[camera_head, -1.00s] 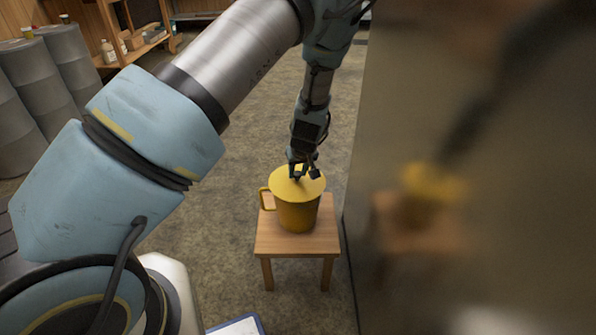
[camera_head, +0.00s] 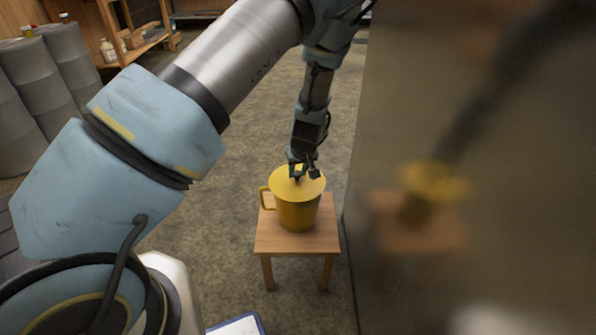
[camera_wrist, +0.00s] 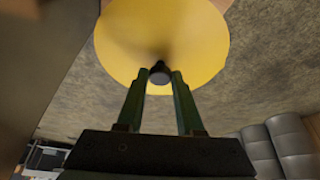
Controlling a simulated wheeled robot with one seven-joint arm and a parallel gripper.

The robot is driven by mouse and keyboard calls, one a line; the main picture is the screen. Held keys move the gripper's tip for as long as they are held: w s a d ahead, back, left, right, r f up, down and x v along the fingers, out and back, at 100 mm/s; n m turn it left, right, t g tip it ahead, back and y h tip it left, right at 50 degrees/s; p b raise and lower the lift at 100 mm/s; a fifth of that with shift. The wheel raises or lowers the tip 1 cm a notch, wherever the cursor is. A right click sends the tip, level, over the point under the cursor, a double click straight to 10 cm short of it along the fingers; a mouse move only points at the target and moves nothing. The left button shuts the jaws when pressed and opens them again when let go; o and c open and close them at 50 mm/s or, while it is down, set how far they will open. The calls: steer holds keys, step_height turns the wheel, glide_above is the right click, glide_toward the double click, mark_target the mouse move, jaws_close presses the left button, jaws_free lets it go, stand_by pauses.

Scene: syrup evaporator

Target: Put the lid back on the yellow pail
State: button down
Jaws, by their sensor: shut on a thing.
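The yellow pail (camera_head: 297,214) stands upright on a small wooden stool, its handle on the left. The yellow lid (camera_head: 285,185) lies over the pail's mouth and looks about level; I cannot tell whether it is fully seated. In the wrist view the lid (camera_wrist: 165,35) fills the top middle, with a dark knob (camera_wrist: 160,74) between the fingertips. My gripper (camera_head: 305,174) is above the lid, shut on the knob; it also shows in the wrist view (camera_wrist: 161,76). The lid hides the pail's inside and most of its rim.
The wooden stool (camera_head: 270,240) has bare room around the pail. A large shiny metal wall (camera_head: 480,130) rises close to the right and reflects the pail. Grey barrels (camera_head: 75,65) and a wooden shelf (camera_head: 140,47) stand at the back left. The floor between is clear.

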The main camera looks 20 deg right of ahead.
jaws_free()
stand_by(0.5)
steer(key=shift+r+p, duration=2.7)
steer(key=shift+r, duration=0.8)
jaws_close()
steer(key=shift+f+b, duration=0.35)
steer(key=shift+f, duration=0.15)
steer(key=shift+f+b, duration=0.85)
steer(key=shift+f, duration=0.55)
